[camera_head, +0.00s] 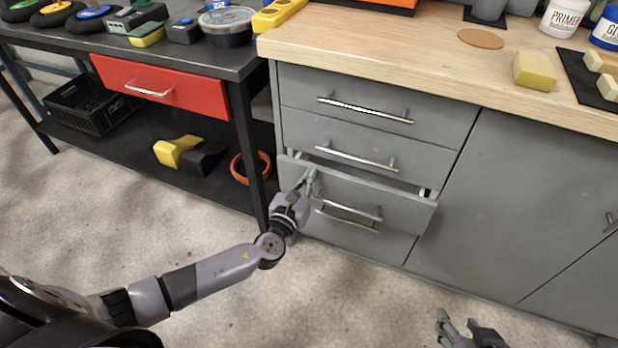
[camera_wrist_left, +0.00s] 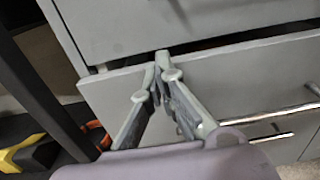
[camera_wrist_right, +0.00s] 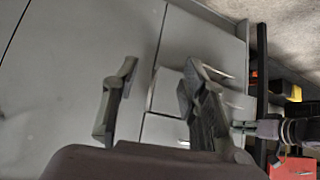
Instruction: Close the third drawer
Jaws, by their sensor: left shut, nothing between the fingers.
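The third drawer (camera_head: 400,208) of the grey cabinet is partly open, with a gap above its front. It also shows in the left wrist view (camera_wrist_left: 240,85). Its metal handle (camera_head: 350,210) is right of my left gripper. My left gripper (camera_head: 311,176) is shut and empty, its tips at the left part of the drawer front near the top edge; in the left wrist view the tips (camera_wrist_left: 160,66) overlap that edge. I cannot tell whether they touch it. My right gripper (camera_head: 457,322) is open and empty, low in front of the cabinet; its fingers also show in the right wrist view (camera_wrist_right: 158,85).
The two upper drawers (camera_head: 375,108) are shut. A grey door (camera_head: 540,190) is to the right. The wooden top (camera_head: 400,50) holds a sponge and paint jars. A black bench (camera_head: 245,130) with a red drawer stands left, its leg close to my left gripper. The floor in front is clear.

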